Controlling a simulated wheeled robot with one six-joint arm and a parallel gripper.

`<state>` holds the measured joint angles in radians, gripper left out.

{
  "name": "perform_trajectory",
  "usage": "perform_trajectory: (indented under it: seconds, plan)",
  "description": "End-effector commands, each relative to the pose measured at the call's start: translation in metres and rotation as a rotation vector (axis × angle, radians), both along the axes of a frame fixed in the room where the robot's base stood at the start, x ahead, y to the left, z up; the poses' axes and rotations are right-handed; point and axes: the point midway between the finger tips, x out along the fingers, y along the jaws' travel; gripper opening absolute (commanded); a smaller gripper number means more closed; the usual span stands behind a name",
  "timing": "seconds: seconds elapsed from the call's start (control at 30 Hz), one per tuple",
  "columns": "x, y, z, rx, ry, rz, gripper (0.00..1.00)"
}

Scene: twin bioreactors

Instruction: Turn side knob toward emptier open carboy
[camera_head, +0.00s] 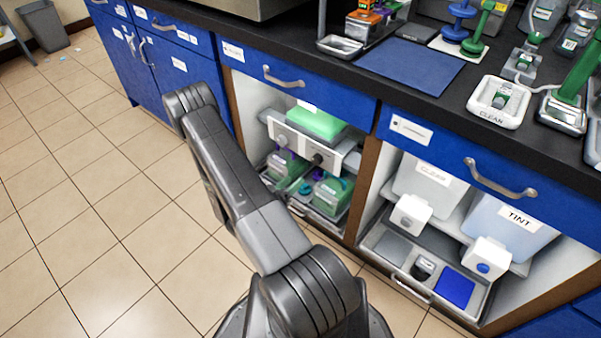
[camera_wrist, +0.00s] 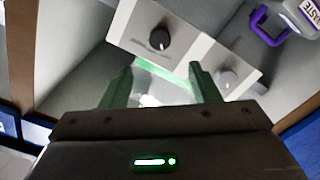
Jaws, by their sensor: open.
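In the head view, a white panel (camera_head: 300,148) sits in the open left cabinet bay, with a pale knob (camera_head: 282,139) and a dark knob (camera_head: 317,159). The wrist view shows the dark knob (camera_wrist: 160,37) and the pale knob (camera_wrist: 228,78) closer. My gripper (camera_wrist: 162,75) is open, its green fingers apart below the panel in the wrist view. No knob is between them. Below the panel stand a left carboy (camera_head: 280,164) and a right carboy (camera_head: 333,194), partly hidden; their levels are unclear. A waste-labelled container (camera_wrist: 302,16) with a purple handle shows in the wrist view.
The right bay holds CLEAR (camera_head: 428,180) and TINT (camera_head: 510,228) containers behind a pull-out tray (camera_head: 402,274). Blue drawers with handles (camera_head: 284,77) overhang both bays. A bright green block (camera_head: 318,121) lies above the panel.

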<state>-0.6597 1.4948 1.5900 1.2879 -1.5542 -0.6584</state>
Motion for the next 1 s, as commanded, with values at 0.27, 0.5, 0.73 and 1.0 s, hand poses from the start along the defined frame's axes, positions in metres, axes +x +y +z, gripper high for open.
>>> perform_trajectory:
  seconds: [0.27,0.5,0.73,1.0]
  plan:
    - [-0.019,0.014,0.0,-0.001,0.001,0.0,0.56]
    - [-0.02,0.015,-0.001,0.0,0.0,0.0,0.56]
    - [-0.017,0.012,-0.001,0.0,0.0,-0.002,0.56]
    - [0.01,-0.008,-0.001,0.002,-0.003,-0.005,0.56]
